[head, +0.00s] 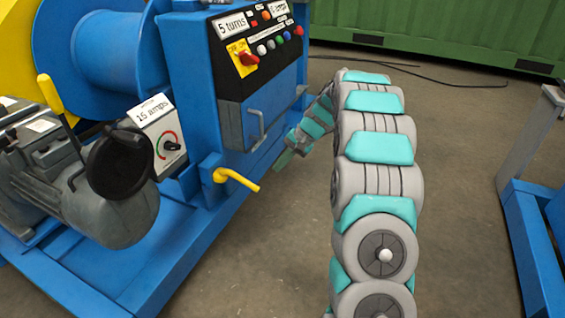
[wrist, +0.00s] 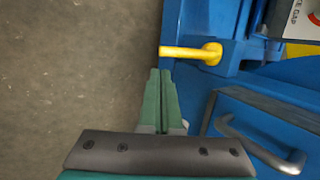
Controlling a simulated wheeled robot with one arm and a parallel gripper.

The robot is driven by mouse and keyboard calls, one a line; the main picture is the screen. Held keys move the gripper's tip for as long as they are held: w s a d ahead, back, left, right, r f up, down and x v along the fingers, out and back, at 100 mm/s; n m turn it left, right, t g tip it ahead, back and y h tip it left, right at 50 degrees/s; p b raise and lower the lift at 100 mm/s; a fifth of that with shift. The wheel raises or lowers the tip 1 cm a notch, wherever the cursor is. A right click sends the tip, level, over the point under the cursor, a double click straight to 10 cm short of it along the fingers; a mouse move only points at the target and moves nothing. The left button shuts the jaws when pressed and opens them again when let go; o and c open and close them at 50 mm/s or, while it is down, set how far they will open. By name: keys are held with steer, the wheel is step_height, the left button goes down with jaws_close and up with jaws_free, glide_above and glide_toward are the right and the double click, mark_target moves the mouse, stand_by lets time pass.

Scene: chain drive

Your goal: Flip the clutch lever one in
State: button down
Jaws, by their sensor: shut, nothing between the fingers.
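A yellow lever (head: 237,179) sticks out from the lower front of the blue machine, pointing right and slightly down. It also shows in the wrist view (wrist: 190,53), lying level. A second yellow lever (head: 57,100) stands tilted upright by the motor at the left. I see no label telling which is clutch lever one. My gripper (head: 281,161) has green fingers and is right of the near lever, apart from it. In the wrist view my gripper (wrist: 160,72) is shut and empty, its tips just below the lever's free end in the picture.
A grey motor (head: 105,200) sits at left. A blue frame (head: 535,240) stands at right.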

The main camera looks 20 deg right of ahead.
steer(key=x, duration=0.9)
steer(key=shift+f+b, duration=0.3)
steer(key=shift+b, duration=0.1)
steer(key=shift+w+a+f, duration=0.1)
steer(key=shift+a+f, duration=0.05)
